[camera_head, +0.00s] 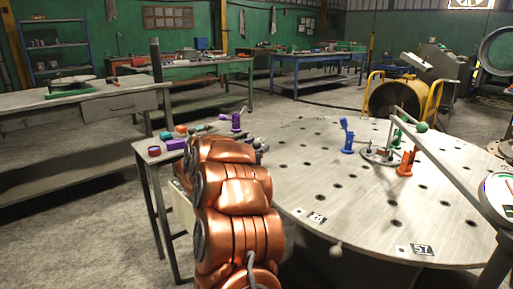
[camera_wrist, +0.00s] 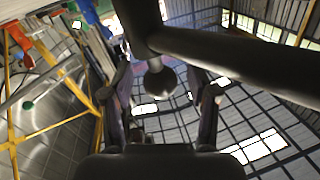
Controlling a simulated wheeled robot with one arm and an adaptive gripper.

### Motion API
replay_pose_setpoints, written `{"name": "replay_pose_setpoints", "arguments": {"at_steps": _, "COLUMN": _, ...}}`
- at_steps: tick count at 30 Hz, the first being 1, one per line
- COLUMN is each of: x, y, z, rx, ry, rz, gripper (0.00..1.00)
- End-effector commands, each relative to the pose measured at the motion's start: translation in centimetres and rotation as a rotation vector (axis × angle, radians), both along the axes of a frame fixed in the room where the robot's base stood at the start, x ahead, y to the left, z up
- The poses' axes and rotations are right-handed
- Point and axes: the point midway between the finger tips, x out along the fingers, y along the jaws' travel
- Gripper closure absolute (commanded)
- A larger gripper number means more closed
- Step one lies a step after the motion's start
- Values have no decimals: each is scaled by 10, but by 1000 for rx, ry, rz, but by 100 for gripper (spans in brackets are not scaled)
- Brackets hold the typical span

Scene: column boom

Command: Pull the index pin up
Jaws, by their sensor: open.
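In the wrist view, my gripper (camera_wrist: 166,88) is open, with one dark finger on each side. A dark round knob (camera_wrist: 155,83) on a short stem shows between the fingers, below a thick dark bar (camera_wrist: 240,55). It may be the index pin's knob; I cannot tell its depth or whether a finger touches it. In the head view my copper arm fills the lower middle, and my gripper cannot be made out. A small pale ball (camera_head: 337,249) shows at the front rim of the round table (camera_head: 310,170); I cannot tell whether it is the same knob.
The round table carries a blue clamp (camera_head: 347,136), an orange clamp (camera_head: 406,163) and a green ball (camera_head: 422,127) near a long grey bar (camera_head: 450,165). A side table with a purple block (camera_head: 176,144) stands left of my arm. A yellow-framed drum (camera_head: 395,97) stands behind.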

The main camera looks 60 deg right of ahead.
Motion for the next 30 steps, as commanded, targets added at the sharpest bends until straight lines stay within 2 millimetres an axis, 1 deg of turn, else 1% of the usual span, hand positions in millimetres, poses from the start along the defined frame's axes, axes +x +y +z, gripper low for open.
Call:
{"name": "replay_pose_setpoints", "arguments": {"at_steps": 8, "x": 0, "y": -1, "z": 0, "rx": 1, "ry": 0, "rz": 1, "gripper": 41}}
{"name": "replay_pose_setpoints", "arguments": {"at_steps": 25, "x": 0, "y": -1, "z": 0, "rx": 1, "ry": -1, "rz": 1, "gripper": 100}}
{"name": "replay_pose_setpoints", "arguments": {"at_steps": 30, "x": 0, "y": -1, "z": 0, "rx": 1, "ry": -1, "rz": 1, "gripper": 100}}
